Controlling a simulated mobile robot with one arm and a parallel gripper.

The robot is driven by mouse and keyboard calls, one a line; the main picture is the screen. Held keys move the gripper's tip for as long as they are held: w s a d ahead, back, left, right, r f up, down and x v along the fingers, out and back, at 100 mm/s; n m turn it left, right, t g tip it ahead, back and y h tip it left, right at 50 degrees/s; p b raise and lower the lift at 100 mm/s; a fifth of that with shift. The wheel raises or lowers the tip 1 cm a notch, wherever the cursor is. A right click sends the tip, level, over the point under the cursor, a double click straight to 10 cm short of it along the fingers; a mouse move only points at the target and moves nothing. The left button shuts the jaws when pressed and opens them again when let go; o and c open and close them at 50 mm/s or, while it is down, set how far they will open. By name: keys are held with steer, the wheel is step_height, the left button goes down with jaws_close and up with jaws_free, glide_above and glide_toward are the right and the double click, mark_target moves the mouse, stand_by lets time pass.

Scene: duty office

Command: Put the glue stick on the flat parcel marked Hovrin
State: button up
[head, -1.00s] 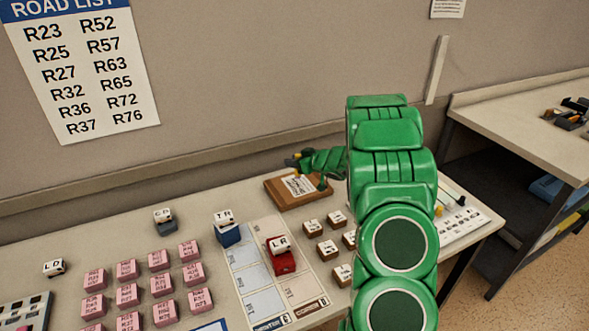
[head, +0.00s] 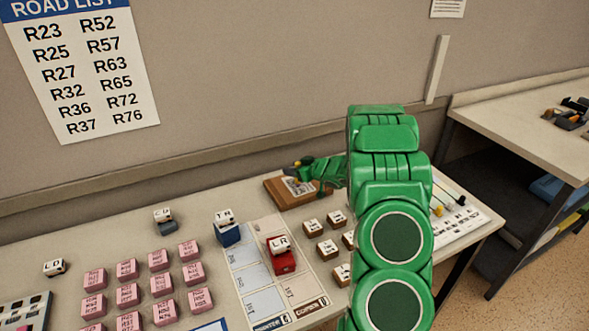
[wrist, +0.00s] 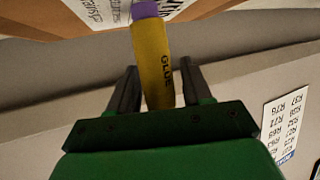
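My gripper (head: 294,168) is over the flat brown parcel (head: 273,190) at the back of the desk. In the wrist view the fingers of my gripper (wrist: 158,70) close around a yellow glue stick (wrist: 153,55) with a purple end, lettered GLUE. The purple end reaches over the white label of the parcel (wrist: 40,18). I cannot tell whether it touches. The label's name is not readable. In the head view my arm and gripper hide part of the parcel, and the glue stick shows only as a small yellow spot.
Small brown lettered blocks (head: 312,227) stand in front of the parcel. A red block (head: 283,262) and a blue block (head: 228,233) stand on a printed board to the left. Several pink blocks (head: 160,285) lie further left. The wall runs close behind the parcel.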

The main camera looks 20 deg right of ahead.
steer(key=shift+o, duration=0.2)
steer(key=shift+r, duration=0.2)
steer(key=v, duration=1.2)
steer(key=shift+r, duration=0.1)
